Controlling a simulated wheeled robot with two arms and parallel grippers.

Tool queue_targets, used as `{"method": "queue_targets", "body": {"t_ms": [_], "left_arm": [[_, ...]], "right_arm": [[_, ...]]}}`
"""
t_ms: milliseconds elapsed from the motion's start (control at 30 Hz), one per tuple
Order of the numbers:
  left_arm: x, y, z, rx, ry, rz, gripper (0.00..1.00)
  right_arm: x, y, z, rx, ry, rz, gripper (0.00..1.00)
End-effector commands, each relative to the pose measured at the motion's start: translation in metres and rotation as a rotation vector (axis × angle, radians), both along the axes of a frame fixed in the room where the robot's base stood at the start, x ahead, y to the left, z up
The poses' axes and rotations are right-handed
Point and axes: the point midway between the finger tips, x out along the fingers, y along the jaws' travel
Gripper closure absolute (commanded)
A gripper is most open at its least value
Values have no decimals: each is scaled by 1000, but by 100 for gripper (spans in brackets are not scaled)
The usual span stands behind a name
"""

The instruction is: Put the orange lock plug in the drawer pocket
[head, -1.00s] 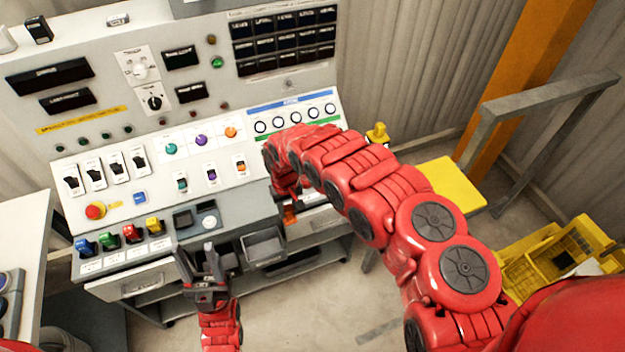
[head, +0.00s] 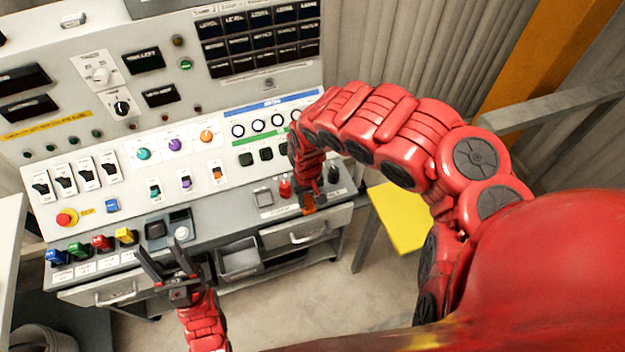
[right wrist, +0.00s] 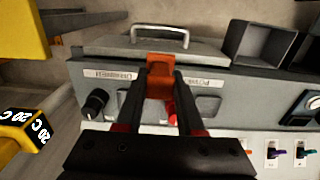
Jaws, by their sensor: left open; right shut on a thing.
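The orange lock plug (head: 308,203) is held between the fingertips of my right gripper (right wrist: 160,72), which is shut on it. In the right wrist view the plug (right wrist: 160,62) shows between two dark fingers, in front of a grey drawer front with a bar handle (right wrist: 160,36). In the head view the plug is over the console's right ledge, above the right drawer (head: 312,237), which looks shut. A square recess (head: 264,197) lies left of the plug. The fingers hide part of the labelled panel. My left gripper (head: 158,243) is open and empty, in front of the console's lower edge.
A red knob (head: 285,188) and a black knob (head: 333,173) stand on either side of my right gripper. An open grey bin (head: 238,259) hangs left of the drawer. Coloured switches (head: 102,243) line the left ledge. A yellow surface (head: 398,215) is at the right.

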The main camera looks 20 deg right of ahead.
Motion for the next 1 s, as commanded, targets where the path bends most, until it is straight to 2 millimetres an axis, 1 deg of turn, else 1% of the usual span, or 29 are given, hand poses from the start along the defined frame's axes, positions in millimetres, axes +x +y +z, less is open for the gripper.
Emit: {"method": "queue_targets", "body": {"t_ms": [200, 333, 400, 600, 733, 800, 1000], "left_arm": [[0, 0, -14, 0, -1, 0, 50], [0, 0, -22, 0, -1, 0, 50], [0, 0, -32, 0, -1, 0, 50], [0, 0, -51, 0, -1, 0, 50], [0, 0, -49, 0, -1, 0, 50], [0, 0, -50, 0, -1, 0, 50], [0, 0, -43, 0, -1, 0, 50]], "right_arm": [[26, -9, -4, 3, -1, 0, 100], [38, -17, -6, 2, 0, -1, 100], [46, -20, -8, 0, -1, 0, 100], [61, -27, -9, 1, 0, 0, 100], [79, -34, -8, 6, -2, 2, 100], [88, -41, -8, 1, -4, -2, 100], [102, -46, -9, 4, 2, 3, 100]]}}
